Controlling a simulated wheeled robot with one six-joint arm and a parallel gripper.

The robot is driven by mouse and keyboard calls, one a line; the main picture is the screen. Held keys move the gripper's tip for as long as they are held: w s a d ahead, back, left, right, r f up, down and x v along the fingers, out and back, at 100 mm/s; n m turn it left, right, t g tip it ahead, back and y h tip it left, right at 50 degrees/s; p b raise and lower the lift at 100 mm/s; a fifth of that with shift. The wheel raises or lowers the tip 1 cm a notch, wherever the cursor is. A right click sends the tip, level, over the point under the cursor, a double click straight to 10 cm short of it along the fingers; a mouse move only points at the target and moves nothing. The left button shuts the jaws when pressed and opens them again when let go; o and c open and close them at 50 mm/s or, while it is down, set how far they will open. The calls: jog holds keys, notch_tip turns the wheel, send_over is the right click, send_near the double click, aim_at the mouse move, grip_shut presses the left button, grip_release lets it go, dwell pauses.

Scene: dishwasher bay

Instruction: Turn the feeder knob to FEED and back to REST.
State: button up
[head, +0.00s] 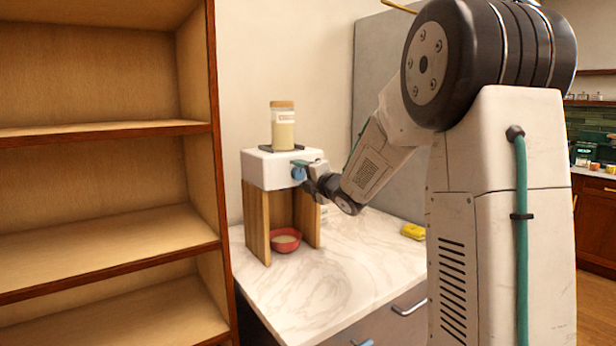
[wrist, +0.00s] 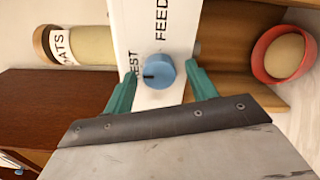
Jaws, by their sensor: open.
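The blue feeder knob (head: 298,174) is on the front of the white feeder box (head: 262,168). In the wrist view the knob (wrist: 160,70) has a dark mark at its left edge, on the side of the partly hidden REST label (wrist: 131,62). The FEED label (wrist: 161,20) stands above it in that view. My gripper (wrist: 162,68) is open, with one teal finger on either side of the knob and a visible gap on both sides. In the head view my gripper (head: 301,165) is at the knob.
An oats jar (head: 283,132) stands on the feeder. A red bowl (head: 286,247) with pale contents sits under it, between wooden side panels. A yellow sponge (head: 413,232) lies on the marble counter (head: 330,270). An empty wooden shelf (head: 100,250) stands at the left.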

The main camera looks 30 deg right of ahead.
jog(key=s, duration=0.7)
jog(key=shift+s, duration=0.4)
jog(key=shift+d, duration=0.1)
jog(key=s+d+f+m+g+h, duration=0.3)
jog(key=d+f+m+g+h, duration=0.15)
jog(key=f+m, duration=0.3)
jog(key=s+a+f+m+g, duration=0.2)
jog(key=s+f+m+g, duration=0.35)
jog(key=s+m, duration=0.4)
jog(key=s+a+r+m+g+y, duration=0.1)
jog(key=s+a+m+g+y, duration=0.1)
jog(key=s+a, duration=0.9)
jog(key=s+a+r+m+g+y, duration=0.1)
jog(key=s+a+g, duration=0.3)
jog(key=s+a, duration=0.8)
jog(key=shift+s+r+m+g+y, duration=0.35)
jog(key=shift+s+m+y, duration=0.1)
jog(key=shift+s+m, duration=0.35)
